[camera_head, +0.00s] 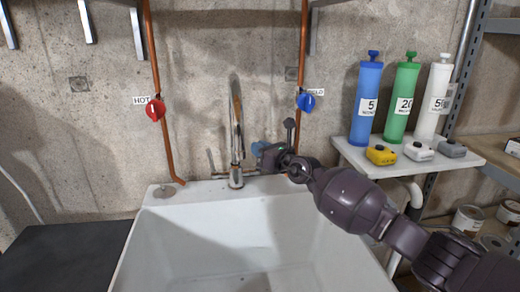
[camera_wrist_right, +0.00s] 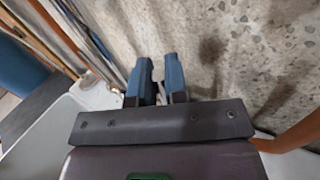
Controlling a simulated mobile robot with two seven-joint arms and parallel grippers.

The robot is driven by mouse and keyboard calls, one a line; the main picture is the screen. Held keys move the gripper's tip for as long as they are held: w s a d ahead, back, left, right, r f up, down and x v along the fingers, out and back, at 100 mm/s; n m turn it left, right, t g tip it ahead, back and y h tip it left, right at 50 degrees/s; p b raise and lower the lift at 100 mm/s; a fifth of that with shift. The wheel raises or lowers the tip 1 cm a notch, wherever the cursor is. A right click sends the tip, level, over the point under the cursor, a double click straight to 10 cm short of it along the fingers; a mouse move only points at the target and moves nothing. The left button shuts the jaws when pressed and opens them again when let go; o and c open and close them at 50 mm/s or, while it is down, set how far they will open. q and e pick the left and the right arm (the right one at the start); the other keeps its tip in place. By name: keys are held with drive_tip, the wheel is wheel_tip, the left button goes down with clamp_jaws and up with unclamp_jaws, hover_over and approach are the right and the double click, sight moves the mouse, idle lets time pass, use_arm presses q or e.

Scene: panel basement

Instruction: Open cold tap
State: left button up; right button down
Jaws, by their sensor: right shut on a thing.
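A chrome faucet (camera_head: 236,140) with a tall spout stands at the back rim of the white sink. A thin handle (camera_head: 211,163) shows on its left side; its right side is largely hidden behind my gripper. My right gripper (camera_head: 257,148) is at the right side of the faucet, its blue fingers toward the spout. In the right wrist view the two fingers (camera_wrist_right: 160,72) are a small gap apart, with a narrow pale thing partly visible between them, seemingly the right handle. A blue valve knob (camera_head: 306,101), labelled COLD, is on the right copper pipe, apart from my gripper. My left gripper is not in view.
A red knob (camera_head: 155,109) labelled HOT is on the left copper pipe. The white sink (camera_head: 150,222) looks empty. A white shelf (camera_head: 358,155) at right holds blue, green and white cylinders and small boxes. The concrete wall is close behind the faucet.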

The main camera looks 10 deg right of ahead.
drive_tip(key=shift+s+f, duration=0.2)
drive_tip(key=shift+f, duration=0.2)
drive_tip(key=shift+s+t+b, duration=0.15)
drive_tip(key=shift+t+b, duration=0.25)
drive_tip(key=shift+b, duration=0.05)
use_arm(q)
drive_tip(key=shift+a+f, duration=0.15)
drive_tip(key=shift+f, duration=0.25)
use_arm(e)
drive_tip(key=shift+r+n+y, duration=0.3)
drive_tip(key=shift+r, duration=0.1)
drive_tip(key=c, duration=1.2)
unclamp_jaws()
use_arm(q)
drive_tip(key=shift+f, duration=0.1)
use_arm(e)
drive_tip(key=shift+o, duration=0.2)
drive_tip(key=shift+s, duration=0.1)
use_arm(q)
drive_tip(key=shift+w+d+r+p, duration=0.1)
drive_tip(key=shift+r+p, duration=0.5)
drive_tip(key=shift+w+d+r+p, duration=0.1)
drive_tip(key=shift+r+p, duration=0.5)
use_arm(e)
drive_tip(key=v, duration=1)
drive_tip(key=shift+s+d, duration=0.2)
drive_tip(key=shift+s, duration=0.15)
